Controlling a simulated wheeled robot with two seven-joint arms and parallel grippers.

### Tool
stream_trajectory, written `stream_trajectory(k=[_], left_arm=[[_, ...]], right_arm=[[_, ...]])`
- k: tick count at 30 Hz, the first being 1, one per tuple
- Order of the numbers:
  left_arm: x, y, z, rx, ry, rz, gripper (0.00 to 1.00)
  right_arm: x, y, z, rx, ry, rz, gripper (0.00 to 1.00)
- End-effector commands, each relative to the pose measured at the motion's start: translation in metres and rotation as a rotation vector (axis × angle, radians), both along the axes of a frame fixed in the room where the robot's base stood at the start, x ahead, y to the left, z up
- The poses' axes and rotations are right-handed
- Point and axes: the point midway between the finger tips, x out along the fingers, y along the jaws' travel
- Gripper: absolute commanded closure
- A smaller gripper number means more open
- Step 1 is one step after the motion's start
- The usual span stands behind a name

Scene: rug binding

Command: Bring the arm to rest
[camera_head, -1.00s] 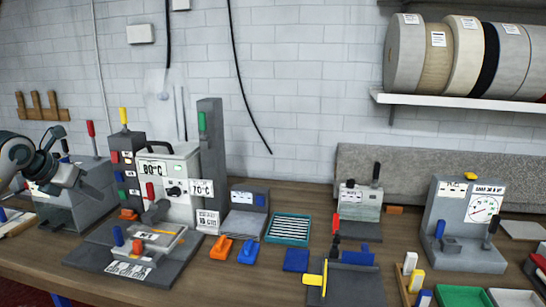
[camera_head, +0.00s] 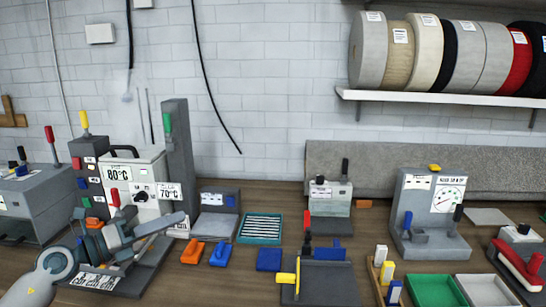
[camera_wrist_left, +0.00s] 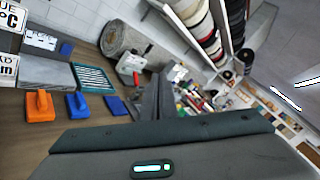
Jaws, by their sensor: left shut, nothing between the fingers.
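My left arm enters the head view at the lower left. Its gripper (camera_head: 178,219) points right, in front of the 80°C heating unit (camera_head: 120,171) and over the grey base plate (camera_head: 150,268). The gripper is shut and empty, and hides part of that plate and what is on it. I cannot tell how far the gripper is above the plate. My right gripper is not in view.
Near the gripper are a grey post (camera_head: 178,150), an orange block (camera_head: 193,252), a blue block (camera_head: 220,253) and a teal slotted tray (camera_head: 260,229). A gauge press (camera_head: 432,240) stands further right. Rolls of binding (camera_head: 425,50) sit on the wall shelf (camera_head: 440,97).

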Motion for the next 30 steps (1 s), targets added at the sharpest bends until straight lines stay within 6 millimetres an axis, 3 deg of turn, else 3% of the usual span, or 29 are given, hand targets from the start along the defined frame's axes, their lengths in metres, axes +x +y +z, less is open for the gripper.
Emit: stream_trajectory(k=[2,5,8,13,17,20,26,30], left_arm=[[-0.012,-0.016,0.000,-0.190,0.017,0.010,1.00],[-0.022,-0.017,0.001,-0.425,0.052,0.057,1.00],[-0.031,-0.009,-0.007,-0.650,0.109,0.130,1.00],[-0.045,0.022,-0.047,-1.007,0.258,0.317,1.00],[-0.064,0.048,-0.103,-1.242,0.411,0.507,1.00],[-0.087,0.063,-0.157,-1.393,0.550,0.675,1.00],[-0.156,0.069,-0.262,-1.591,0.842,1.010,1.00],[-0.219,0.058,-0.324,-1.657,1.051,1.237,1.00]], right_arm=[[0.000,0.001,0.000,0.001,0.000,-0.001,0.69],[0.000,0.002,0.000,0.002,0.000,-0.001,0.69],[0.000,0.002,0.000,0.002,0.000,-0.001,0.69],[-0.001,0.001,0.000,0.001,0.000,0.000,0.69],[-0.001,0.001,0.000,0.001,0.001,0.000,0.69],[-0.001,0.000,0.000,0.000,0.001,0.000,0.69],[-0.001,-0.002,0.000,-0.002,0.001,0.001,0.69],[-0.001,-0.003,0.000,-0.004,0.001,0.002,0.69]])
